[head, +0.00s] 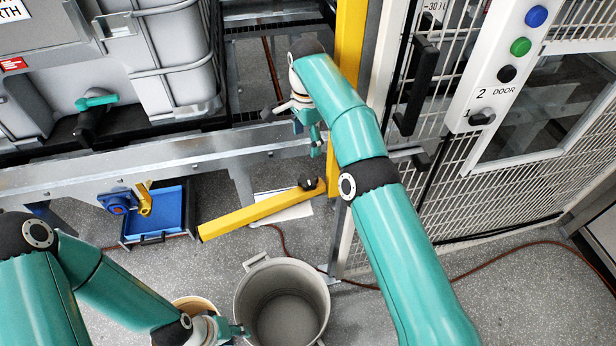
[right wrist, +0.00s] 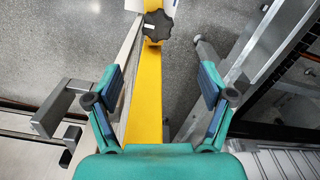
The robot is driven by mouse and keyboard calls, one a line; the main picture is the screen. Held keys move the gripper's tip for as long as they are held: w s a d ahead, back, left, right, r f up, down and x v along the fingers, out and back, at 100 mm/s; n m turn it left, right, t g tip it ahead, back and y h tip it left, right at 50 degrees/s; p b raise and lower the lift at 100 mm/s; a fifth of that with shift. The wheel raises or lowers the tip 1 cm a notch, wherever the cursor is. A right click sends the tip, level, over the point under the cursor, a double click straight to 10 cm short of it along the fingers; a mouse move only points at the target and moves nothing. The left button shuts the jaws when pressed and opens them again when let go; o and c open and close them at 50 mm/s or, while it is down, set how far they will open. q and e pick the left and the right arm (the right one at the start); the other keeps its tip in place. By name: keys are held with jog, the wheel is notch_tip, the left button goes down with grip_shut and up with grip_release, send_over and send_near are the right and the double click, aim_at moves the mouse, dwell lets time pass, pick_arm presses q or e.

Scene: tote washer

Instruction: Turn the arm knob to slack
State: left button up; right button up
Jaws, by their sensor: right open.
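The arm knob (head: 308,184) is a small black knob on the yellow arm (head: 262,209), near its post end. In the right wrist view, the black lobed knob (right wrist: 157,26) sits on the yellow arm (right wrist: 147,95), beyond the fingertips. My right gripper (head: 305,128) is above and behind the knob in the head view, apart from it. In the right wrist view, my right gripper (right wrist: 161,85) is open and empty, with the yellow arm between its fingers. My left gripper (head: 232,330) is low in the head view, beside a grey bin; its jaws are unclear.
The grey bin (head: 262,297) stands on the floor below the yellow arm. A yellow post (head: 350,45), mesh fence (head: 480,195) and door control panel (head: 500,70) are at the right. A steel beam (head: 180,148) crosses at left, with a blue tray (head: 172,212) beneath.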

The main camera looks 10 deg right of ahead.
jog(key=b, duration=0.1)
send_over(309, 178)
notch_tip(309, 178, down, 5)
notch_tip(309, 178, down, 10)
jog(key=shift+r+p, duration=0.15)
jog(key=shift+p, duration=0.2)
pick_arm(q)
jog(key=shift+f, duration=0.6)
pick_arm(e)
jog(key=c, duration=1.2)
jog(key=shift+o, duration=0.2)
